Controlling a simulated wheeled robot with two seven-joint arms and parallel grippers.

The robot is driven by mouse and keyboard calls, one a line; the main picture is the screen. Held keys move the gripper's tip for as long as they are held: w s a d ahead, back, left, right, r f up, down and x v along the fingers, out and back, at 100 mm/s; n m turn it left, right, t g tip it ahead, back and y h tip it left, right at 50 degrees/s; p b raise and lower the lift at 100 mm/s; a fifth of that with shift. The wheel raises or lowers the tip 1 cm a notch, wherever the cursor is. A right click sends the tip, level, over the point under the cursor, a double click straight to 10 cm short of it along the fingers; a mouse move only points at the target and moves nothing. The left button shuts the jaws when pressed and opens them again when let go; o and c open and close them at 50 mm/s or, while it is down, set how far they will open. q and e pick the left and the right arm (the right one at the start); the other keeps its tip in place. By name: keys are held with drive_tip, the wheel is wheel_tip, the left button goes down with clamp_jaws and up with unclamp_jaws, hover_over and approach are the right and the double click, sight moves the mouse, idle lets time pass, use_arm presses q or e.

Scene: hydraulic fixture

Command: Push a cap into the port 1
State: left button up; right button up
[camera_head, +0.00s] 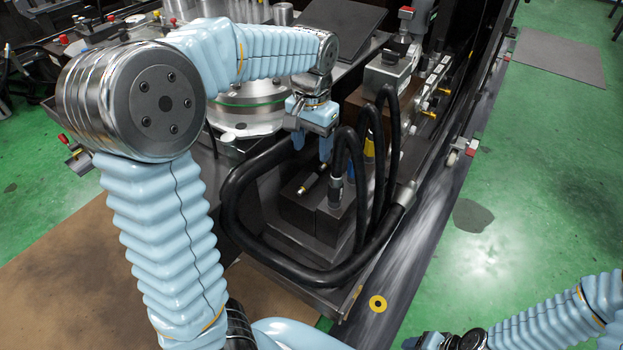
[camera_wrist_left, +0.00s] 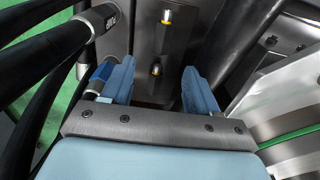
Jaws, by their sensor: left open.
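My left gripper (camera_head: 312,150) hangs fingers down over the dark block (camera_head: 296,208), with its fingers apart and nothing seen between them. In the left wrist view the open fingers (camera_wrist_left: 158,82) frame a small brass-and-metal fitting (camera_wrist_left: 155,69) on the dark surface beyond. A second similar fitting (camera_wrist_left: 166,16) shows farther up that view. In the head view a small brass-banded fitting (camera_head: 308,184) lies just below the fingertips. I cannot tell which fitting is the cap and which is port 1.
Thick black hoses (camera_head: 250,235) loop around the block and rise close to the right of my left gripper. A blue-banded hose end (camera_wrist_left: 100,76) stands beside the left finger in the wrist view. A round metal fixture (camera_head: 250,105) stands behind to the left.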

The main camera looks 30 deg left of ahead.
use_arm(q)
hover_over(309, 178)
drive_tip(key=f, duration=0.4)
drive_tip(key=shift+w+d+f, duration=0.2)
drive_tip(key=shift+w, duration=0.1)
drive_tip(key=f, duration=0.2)
drive_tip(key=f+b, duration=0.1)
drive_tip(key=f, duration=0.2)
drive_tip(key=shift+s+a+f, duration=0.2)
clamp_jaws()
